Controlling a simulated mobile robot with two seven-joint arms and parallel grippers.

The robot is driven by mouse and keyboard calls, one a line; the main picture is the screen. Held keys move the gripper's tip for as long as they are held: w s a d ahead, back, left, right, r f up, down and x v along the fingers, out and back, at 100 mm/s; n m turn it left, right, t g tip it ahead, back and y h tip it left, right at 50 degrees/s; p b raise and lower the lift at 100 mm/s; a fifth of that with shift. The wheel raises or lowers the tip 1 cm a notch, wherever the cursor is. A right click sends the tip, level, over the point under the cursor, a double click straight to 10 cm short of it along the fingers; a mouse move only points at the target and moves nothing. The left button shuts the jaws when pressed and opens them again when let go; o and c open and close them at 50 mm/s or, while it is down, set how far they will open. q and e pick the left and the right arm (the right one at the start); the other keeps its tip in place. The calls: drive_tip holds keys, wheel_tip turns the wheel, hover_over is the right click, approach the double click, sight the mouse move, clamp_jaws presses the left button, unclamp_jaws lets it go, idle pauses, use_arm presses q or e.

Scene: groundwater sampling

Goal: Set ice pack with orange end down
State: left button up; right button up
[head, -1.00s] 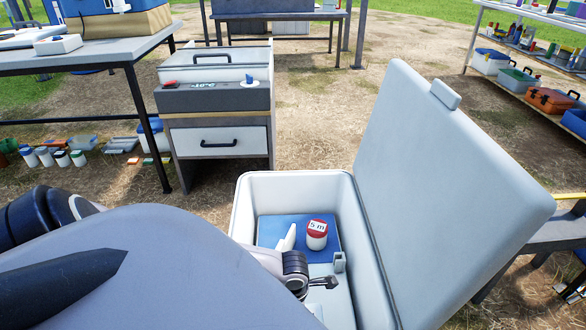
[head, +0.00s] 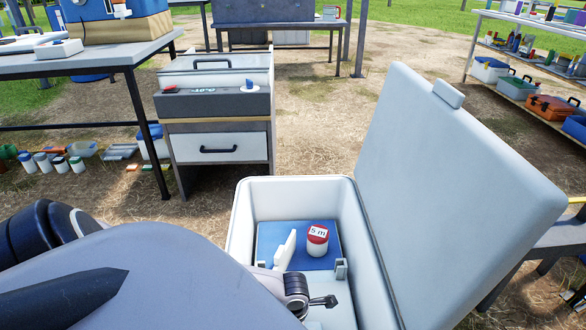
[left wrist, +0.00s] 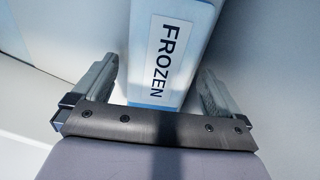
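An ice pack (left wrist: 165,45), pale blue with a white FROZEN label, lies between the fingers of my left gripper (left wrist: 158,85) in the left wrist view. Gaps show between it and both fingers, so the gripper is open around it. No orange end shows. In the head view my left gripper is low inside the open white cooler box (head: 240,215), its fingers largely hidden by my arm. A thin white slab (head: 285,250) stands there; I cannot tell if it is the same pack. My right gripper is not in view.
A white jar with a red "5 m" lid (head: 317,240) stands on a blue surface (head: 268,232) in the cooler. A small grey bracket (head: 341,270) is near it. The raised lid (head: 460,190) blocks the right side. A drawer cabinet (head: 215,150) stands behind.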

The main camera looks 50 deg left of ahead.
use_arm(q)
drive_tip(key=shift+r, duration=0.4)
wheel_tip(320, 180, up, 12)
drive_tip(key=p, duration=0.6)
drive_tip(key=shift+f, duration=0.25)
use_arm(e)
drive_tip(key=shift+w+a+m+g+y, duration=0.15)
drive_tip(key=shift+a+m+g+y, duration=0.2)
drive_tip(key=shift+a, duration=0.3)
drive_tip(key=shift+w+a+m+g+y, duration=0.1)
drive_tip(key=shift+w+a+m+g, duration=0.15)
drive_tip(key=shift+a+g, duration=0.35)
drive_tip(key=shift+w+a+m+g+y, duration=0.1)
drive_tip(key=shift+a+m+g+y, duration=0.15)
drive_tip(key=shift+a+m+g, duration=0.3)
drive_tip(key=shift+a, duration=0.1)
